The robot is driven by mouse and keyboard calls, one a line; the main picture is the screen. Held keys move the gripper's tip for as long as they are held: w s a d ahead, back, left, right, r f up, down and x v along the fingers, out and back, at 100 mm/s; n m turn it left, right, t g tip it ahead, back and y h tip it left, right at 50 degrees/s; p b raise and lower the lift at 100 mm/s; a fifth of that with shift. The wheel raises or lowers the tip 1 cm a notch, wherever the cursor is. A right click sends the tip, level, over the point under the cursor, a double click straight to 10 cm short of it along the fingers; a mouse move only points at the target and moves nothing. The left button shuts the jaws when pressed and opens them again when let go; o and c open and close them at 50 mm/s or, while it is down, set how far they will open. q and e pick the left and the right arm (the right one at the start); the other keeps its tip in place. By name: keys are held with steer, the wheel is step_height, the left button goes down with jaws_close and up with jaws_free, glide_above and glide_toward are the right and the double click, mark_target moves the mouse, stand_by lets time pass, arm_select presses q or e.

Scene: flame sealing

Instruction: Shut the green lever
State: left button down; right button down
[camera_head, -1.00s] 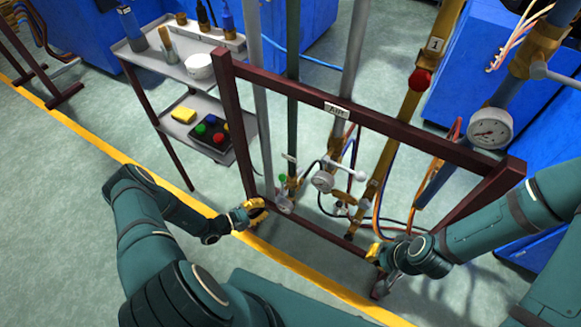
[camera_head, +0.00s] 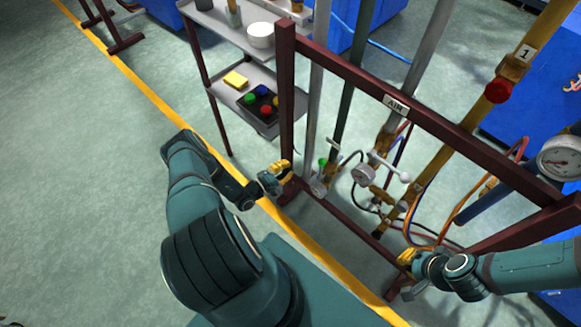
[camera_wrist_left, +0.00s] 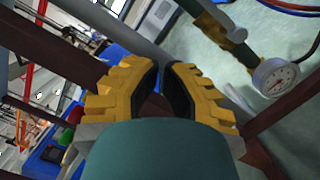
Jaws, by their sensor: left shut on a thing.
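The green lever's small green tip (camera_head: 322,162) shows at the valve low behind the dark red frame (camera_head: 288,95), beside a small gauge. It is partly hidden and its exact position is too small to tell. My left gripper (camera_head: 281,171) is at the foot of the frame's left post, left of the lever and apart from it. In the left wrist view its yellow-backed fingers (camera_wrist_left: 162,80) are nearly together, with dark red surface between them, seemingly part of the frame. My right gripper (camera_head: 405,259) is by the lower bar at the right; its fingers are too small to judge.
A white-knobbed handle (camera_head: 390,170) and a round gauge (camera_head: 363,174) stand right of the green tip, among pipes and loose hoses. A grey trolley (camera_head: 235,60) stands behind left.

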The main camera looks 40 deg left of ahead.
mark_target(321, 169)
arm_select(q)
steer(key=w+d+r+b, duration=0.1)
steer(key=w+d+r, duration=0.1)
steer(key=w+d, duration=0.3)
steer(key=shift+x, duration=1.2)
arm_select(e)
steer(key=shift+w+f, duration=0.1)
steer(key=shift+f, duration=0.5)
arm_select(q)
steer(key=shift+r, duration=0.15)
arm_select(e)
steer(key=shift+d+r, duration=0.1)
steer(key=shift+r, duration=0.05)
arm_select(q)
steer(key=shift+d+m+p, duration=0.25)
steer(key=shift+m+p, duration=0.1)
steer(key=shift+m, duration=0.05)
arm_select(e)
steer(key=shift+d+r, duration=0.2)
steer(key=shift+d, duration=0.2)
